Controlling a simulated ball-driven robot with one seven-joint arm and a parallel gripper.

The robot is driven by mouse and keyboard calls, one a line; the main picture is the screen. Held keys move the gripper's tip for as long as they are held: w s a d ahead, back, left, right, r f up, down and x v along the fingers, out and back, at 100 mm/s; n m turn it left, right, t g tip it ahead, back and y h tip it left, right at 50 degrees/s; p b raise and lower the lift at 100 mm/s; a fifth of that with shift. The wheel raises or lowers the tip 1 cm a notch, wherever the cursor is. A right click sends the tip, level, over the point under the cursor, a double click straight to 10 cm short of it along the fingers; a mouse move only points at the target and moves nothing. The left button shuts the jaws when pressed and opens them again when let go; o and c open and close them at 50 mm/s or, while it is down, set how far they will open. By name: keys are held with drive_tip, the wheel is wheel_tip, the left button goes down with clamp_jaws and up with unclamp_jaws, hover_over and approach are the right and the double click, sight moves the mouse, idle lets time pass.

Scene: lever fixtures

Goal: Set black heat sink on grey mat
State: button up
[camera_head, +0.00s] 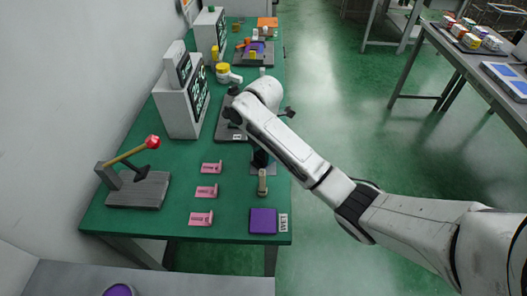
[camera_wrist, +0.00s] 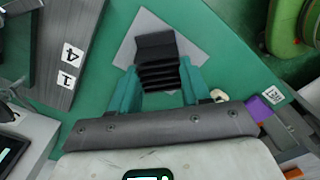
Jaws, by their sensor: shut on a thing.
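The black heat sink (camera_wrist: 158,62), a dark finned block, is between the two teal fingers of my gripper (camera_wrist: 160,84) in the wrist view. The fingers are shut on its sides. The grey mat (camera_wrist: 188,48) lies beneath and around the heat sink in that view, set at an angle to it. In the head view the grey mat (camera_head: 271,171) shows in part near the right edge of the green table, with the dark heat sink (camera_head: 260,159) over it. My arm hides much of the gripper there. I cannot tell whether the heat sink touches the mat.
A purple mat (camera_head: 263,221) lies at the table's near right corner, with a small tan part (camera_head: 262,183) behind it. Several pink brackets (camera_head: 206,192) stand to the left. A lever fixture (camera_head: 138,188) with a red knob is at the far left. Instruments (camera_head: 184,97) stand along the wall.

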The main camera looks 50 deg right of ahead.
sight(263, 154)
drive_tip(key=o, duration=1.1)
drive_tip(key=shift+f, duration=0.1)
wheel_tip(263, 154, up, 12)
drive_tip(key=p, duration=0.7)
drive_tip(key=shift+p, duration=0.3)
